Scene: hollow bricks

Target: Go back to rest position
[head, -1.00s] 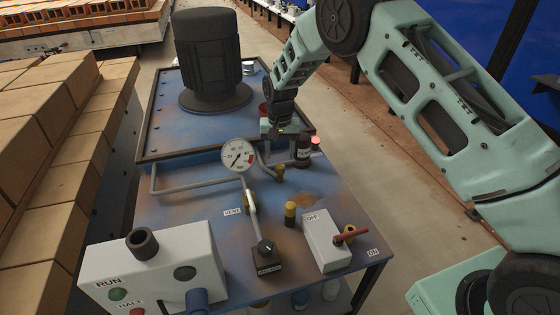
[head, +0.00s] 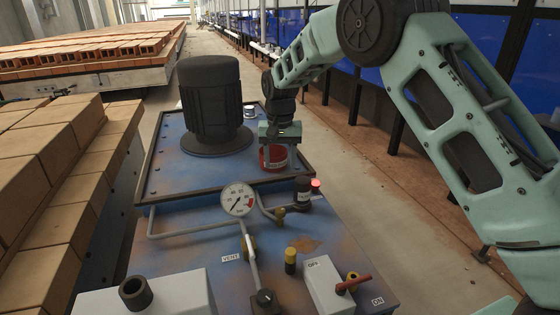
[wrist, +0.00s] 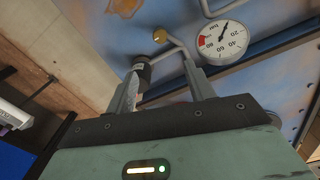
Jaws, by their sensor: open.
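My gripper (head: 281,142) shows in the head view at the end of my green arm, above the blue power unit's top. A red can (head: 274,159) stands just below and behind it, partly hidden. In the wrist view, my gripper's two grey fingers (wrist: 163,88) are apart with nothing held between them. A dark cylinder (wrist: 143,72) shows beyond the left finger; I cannot tell any contact.
A large black motor (head: 210,100) stands left of my gripper. Stacked bricks (head: 45,165) line the left.

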